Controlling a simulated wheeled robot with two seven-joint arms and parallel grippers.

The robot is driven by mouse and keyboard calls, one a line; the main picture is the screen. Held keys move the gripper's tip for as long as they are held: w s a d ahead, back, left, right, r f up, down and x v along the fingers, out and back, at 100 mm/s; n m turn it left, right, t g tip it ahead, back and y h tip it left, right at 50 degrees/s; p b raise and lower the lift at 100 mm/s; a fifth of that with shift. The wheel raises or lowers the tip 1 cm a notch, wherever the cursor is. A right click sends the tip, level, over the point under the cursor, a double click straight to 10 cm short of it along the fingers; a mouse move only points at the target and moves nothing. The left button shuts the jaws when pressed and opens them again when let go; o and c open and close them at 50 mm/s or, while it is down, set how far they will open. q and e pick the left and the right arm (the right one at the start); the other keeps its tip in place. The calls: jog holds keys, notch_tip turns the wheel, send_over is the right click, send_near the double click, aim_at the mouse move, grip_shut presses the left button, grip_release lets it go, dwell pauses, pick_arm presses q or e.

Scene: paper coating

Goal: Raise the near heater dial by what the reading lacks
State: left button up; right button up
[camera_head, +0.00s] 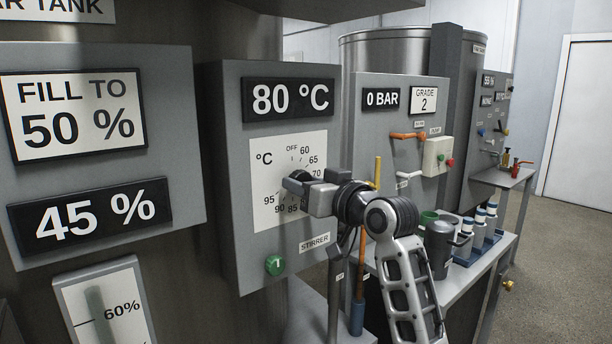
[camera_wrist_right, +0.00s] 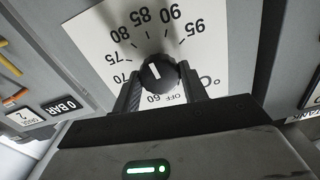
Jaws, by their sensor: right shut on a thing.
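The heater dial is a black round knob (camera_head: 301,176) on a white scale plate (camera_head: 262,212) marked OFF and 60 to 95. My right gripper (camera_head: 298,184) is shut on the knob from the front and hides part of it and of the scale. In the right wrist view the knob (camera_wrist_right: 157,72) sits between the two fingers of my right gripper (camera_wrist_right: 160,82). Its white mark slants toward the 80 and 85 side; the exact setting is hard to tell. The display (camera_head: 290,100) above reads 80 °C. My left gripper is not in view.
A green stirrer knob (camera_head: 274,265) sits below the dial. A tank panel (camera_head: 182,60) at left reads FILL TO 50 % and 45 %. A panel (camera_head: 357,120) at right reads 0 BAR and GRADE 2. A grey jug (camera_head: 438,250) and several bottles stand on a shelf at right.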

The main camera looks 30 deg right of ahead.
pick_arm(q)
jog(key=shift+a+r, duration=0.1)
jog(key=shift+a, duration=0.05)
pick_arm(e)
jog(key=shift+f+m, duration=0.1)
jog(key=shift+m, duration=0.3)
jog(key=o, duration=1)
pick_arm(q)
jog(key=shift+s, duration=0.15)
pick_arm(e)
jog(key=shift+s, duration=0.1)
pick_arm(q)
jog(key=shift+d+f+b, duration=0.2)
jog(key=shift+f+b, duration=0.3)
jog(key=shift+b, duration=0.35)
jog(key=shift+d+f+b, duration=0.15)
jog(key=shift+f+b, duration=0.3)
jog(key=shift+b, duration=0.4)
pick_arm(e)
jog(key=s+d, duration=0.1)
jog(key=s, duration=1.4)
jog(key=shift+s+d, duration=0.15)
jog(key=shift+s, duration=0.25)
